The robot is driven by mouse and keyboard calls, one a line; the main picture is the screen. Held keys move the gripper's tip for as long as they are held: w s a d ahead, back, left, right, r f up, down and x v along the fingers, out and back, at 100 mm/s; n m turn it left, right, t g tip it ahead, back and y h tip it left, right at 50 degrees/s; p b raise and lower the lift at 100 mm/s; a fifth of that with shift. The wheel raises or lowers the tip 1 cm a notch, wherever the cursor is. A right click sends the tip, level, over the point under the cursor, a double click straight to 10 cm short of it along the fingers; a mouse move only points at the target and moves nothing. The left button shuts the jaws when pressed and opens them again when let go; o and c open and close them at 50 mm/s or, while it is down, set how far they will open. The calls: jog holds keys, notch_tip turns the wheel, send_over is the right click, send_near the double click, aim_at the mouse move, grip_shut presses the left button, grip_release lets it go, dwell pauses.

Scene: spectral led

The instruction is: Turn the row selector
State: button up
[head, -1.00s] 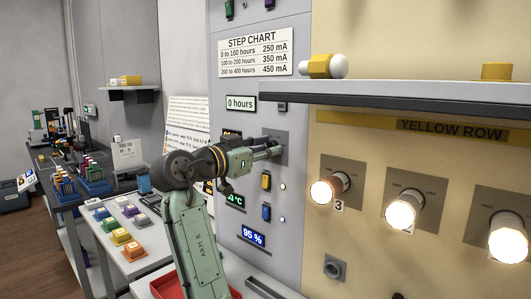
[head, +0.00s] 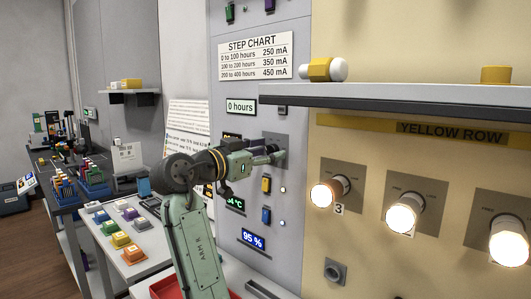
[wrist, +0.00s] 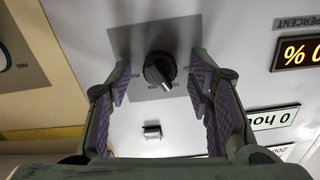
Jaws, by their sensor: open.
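The row selector is a dark round knob (wrist: 160,70) on a grey plate (wrist: 187,40) in the wrist view. Its pointer ridge is tilted, and small lettering surrounds it. My gripper (wrist: 160,92) is open, with one purple-padded finger on each side of the knob and gaps between the pads and the knob. In the head view my gripper (head: 270,152) reaches the selector's grey plate (head: 277,140) on the panel, and the knob is mostly hidden behind the fingers.
A small switch (wrist: 152,131) sits near the knob. The panel carries a "0 hours" display (head: 241,105), a yellow button (head: 266,184) and a blue button (head: 266,215). A shelf (head: 400,99) juts out on the right above lit lamps (head: 404,214).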

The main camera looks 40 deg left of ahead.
jog(key=s, duration=1.2)
jog(key=shift+a, duration=0.45)
